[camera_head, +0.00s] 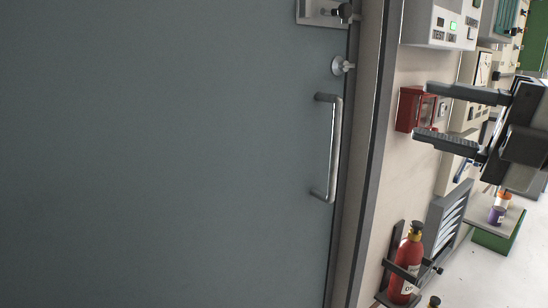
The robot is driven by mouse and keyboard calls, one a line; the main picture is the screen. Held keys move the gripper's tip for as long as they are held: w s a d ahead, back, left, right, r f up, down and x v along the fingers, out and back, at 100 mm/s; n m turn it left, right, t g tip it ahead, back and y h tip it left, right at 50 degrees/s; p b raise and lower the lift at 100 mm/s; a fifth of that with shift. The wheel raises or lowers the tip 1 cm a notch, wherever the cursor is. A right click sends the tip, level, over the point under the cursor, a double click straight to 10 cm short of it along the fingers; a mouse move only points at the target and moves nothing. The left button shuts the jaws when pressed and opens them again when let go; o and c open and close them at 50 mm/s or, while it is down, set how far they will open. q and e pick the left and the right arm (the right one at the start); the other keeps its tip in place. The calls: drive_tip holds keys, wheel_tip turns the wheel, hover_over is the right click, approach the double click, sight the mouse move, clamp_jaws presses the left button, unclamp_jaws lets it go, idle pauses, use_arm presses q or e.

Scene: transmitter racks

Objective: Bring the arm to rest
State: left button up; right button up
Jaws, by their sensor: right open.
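My right gripper (432,112) comes in from the right edge in the head view. Its two dark fingers point left and are spread apart, with nothing between them. It is in front of the wall to the right of the grey door (170,150) and touches nothing that I can see. My left gripper is not in view.
The door has a vertical bar handle (334,150), a small knob (341,66) and a latch (326,12). A red wall box (408,108) is behind the fingers. A red extinguisher (406,265) stands in a bracket low down. Pale floor (490,275) is open at lower right.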

wheel_tip(320, 180, down, 21)
drive_tip(key=w+m+t+h+p, duration=0.2)
drive_tip(key=m+t+h+p, duration=0.55)
drive_tip(key=m, duration=1.55)
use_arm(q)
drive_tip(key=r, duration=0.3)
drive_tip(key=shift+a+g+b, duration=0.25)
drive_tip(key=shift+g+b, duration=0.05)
use_arm(e)
drive_tip(key=s+a+f+m+g+h, duration=0.2)
drive_tip(key=s+f+g, duration=0.2)
drive_tip(key=s+f, duration=0.3)
drive_tip(key=s+a+f+m+g+h, duration=0.3)
drive_tip(key=s+f, duration=0.4)
drive_tip(key=f, duration=0.8)
drive_tip(key=shift+s+a+g, duration=0.3)
drive_tip(key=shift+a+g, duration=0.05)
